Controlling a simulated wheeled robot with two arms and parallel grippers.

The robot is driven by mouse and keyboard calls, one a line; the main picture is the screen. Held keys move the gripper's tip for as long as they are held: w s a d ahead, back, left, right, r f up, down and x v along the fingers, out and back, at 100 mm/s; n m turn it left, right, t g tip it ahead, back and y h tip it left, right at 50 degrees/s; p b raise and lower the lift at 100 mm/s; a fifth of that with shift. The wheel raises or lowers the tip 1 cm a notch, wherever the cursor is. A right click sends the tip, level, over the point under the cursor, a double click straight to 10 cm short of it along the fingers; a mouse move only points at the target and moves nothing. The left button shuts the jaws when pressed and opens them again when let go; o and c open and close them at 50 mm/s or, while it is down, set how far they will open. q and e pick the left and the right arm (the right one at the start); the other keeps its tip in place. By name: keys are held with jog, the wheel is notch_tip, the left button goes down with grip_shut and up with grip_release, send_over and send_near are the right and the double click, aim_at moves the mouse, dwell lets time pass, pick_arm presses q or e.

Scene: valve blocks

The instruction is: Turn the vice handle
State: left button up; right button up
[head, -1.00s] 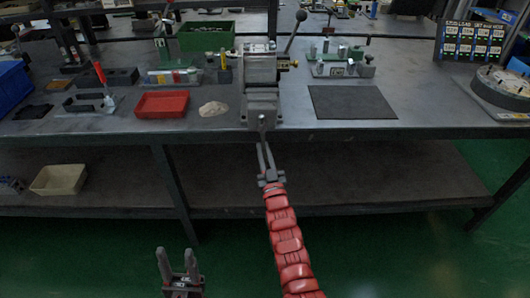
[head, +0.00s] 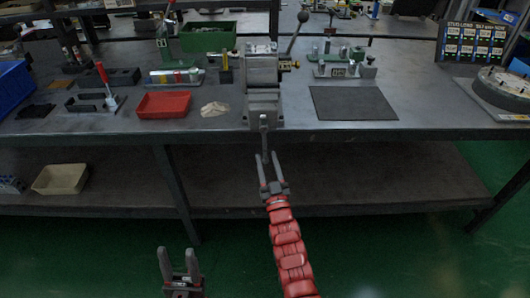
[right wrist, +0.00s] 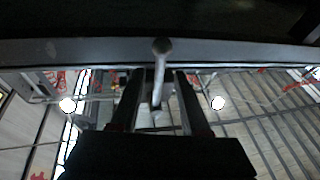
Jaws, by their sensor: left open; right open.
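The grey vice (head: 262,88) stands at the front edge of the workbench. Its handle (head: 264,138) is a metal bar hanging down at the vice's front, past the bench edge. My right gripper (head: 269,156) is open below the bench edge, with its fingertips on either side of the handle's lower end. In the right wrist view the handle (right wrist: 161,70) shows between the two spread fingers (right wrist: 154,78), apart from both; contact is not visible. My left gripper (head: 179,251) is open and empty, low in front of the bench, away from the vice.
The workbench front edge (head: 370,135) runs just above my right gripper. A red tray (head: 163,104) and a dark mat (head: 352,103) lie to either side of the vice. A lower shelf (head: 350,185) with a beige bin (head: 60,179) is behind the grippers.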

jog(key=v, duration=1.4)
jog(key=shift+r, duration=0.1)
